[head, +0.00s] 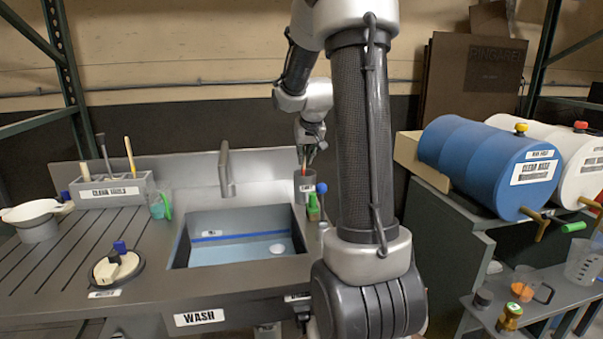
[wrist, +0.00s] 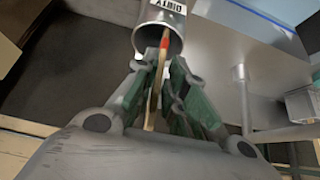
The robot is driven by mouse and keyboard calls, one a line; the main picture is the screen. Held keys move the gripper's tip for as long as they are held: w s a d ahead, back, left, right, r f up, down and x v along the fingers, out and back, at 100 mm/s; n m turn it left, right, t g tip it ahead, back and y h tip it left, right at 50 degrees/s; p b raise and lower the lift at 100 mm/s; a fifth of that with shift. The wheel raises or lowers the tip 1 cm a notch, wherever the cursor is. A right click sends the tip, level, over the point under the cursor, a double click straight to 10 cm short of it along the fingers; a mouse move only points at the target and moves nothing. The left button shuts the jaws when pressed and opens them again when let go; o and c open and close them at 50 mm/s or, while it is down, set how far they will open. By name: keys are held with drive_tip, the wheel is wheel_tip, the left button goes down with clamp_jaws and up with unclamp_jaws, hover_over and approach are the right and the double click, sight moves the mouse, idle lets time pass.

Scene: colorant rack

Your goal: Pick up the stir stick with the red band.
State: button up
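The stick's lower end is hidden inside the cup.
The sink (head: 235,262) and its faucet (head: 226,172) are left of the cup. Green (head: 313,208) and blue-topped (head: 321,190) items stand close beside it. A tool holder (head: 112,190) is at the back left. Blue (head: 480,165) and white drums are at right.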

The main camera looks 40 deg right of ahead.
sight(303, 171)
drive_tip(key=x, duration=0.5)
drive_tip(key=shift+s+a+f, duration=0.1)
drive_tip(key=shift+f, duration=0.15)
drive_tip(key=shift+c, duration=0.2)
clamp_jaws()
drive_tip(key=shift+r, duration=0.1)
